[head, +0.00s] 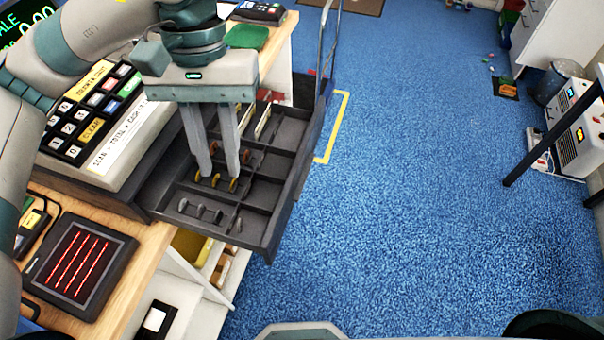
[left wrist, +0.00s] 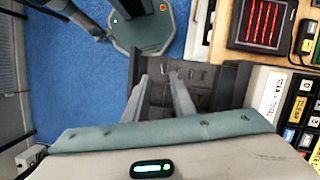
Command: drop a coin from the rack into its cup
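The open till drawer (head: 285,187) is dark grey, with coins standing on edge in rows and several compartments. A row of gold coins (head: 215,181) is at my left gripper's fingertips, and a row of grey coins (head: 200,211) lies nearer. Some copper-coloured coins (head: 246,154) show farther back, partly behind the fingers. My left gripper (head: 219,173) points down into the drawer with its fingers apart. A gold coin shows between the tips, with no visible grip on it. The left wrist view also shows the spread fingers (left wrist: 160,77) over the drawer. My right gripper is not in view.
The till keypad (head: 92,110) stands left of the drawer on the wooden counter (head: 134,262). A black pad with red lines (head: 78,262) lies nearer. A metal rail (head: 327,45) rises behind the drawer. Blue floor to the right is mostly clear.

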